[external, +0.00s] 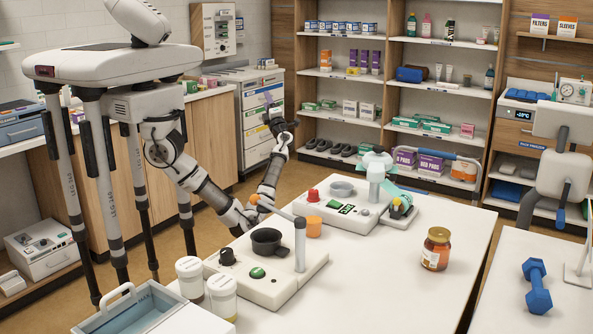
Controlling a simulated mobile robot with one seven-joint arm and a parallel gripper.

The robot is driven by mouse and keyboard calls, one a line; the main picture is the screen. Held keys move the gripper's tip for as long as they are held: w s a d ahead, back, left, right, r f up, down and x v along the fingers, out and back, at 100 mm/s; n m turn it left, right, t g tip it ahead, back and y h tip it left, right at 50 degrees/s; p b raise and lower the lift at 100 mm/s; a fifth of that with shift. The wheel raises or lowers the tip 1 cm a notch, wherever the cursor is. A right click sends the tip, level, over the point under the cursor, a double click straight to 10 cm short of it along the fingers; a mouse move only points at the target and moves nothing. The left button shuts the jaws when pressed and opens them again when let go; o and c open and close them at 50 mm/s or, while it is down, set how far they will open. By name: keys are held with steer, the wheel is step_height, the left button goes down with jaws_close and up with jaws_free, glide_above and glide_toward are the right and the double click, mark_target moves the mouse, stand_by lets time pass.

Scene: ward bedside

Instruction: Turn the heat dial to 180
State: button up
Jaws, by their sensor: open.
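A white appliance (285,278) stands on the near part of the white table. It has a black knob (227,257) at its left, a black round cup (267,241), a green button (257,272) and a grey post. A second white appliance (345,217) behind it has a red knob (313,195), a green-lit display (347,209) and a grey bowl. Which knob is the heat dial, and any scale marks, are too small to tell. My gripper (281,113) is open and raised above and behind both appliances, touching neither. My arm bends low beside the near appliance.
Two white-lidded jars (221,297) stand left of the near appliance, beside a blue-grey bin (130,310). An orange cup (314,227) sits between the appliances. An amber jar (436,249) stands at the right. The table's front middle is clear.

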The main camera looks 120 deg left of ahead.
step_height(320, 180, up, 13)
steer(key=n+t+h+p, duration=0.3)
steer(key=n+h+p, duration=0.3)
steer(key=n, duration=0.5)
steer(key=w+d+f+n+t, duration=0.45)
steer(key=w+f+t, duration=0.2)
steer(key=w, duration=0.35)
steer(key=n+t+h+b, duration=0.2)
steer(key=n+t+h, duration=0.2)
steer(key=t+h, duration=0.55)
glide_toward(313, 190)
steer(key=f+p, duration=0.1)
steer(key=f, duration=0.2)
steer(key=s+d+f+t+y+p, duration=0.1)
steer(key=f, duration=0.2)
steer(key=d+f+t+y+p, duration=0.1)
steer(key=f, duration=0.2)
steer(key=shift+s+f, duration=0.1)
steer(key=shift+s, duration=0.2)
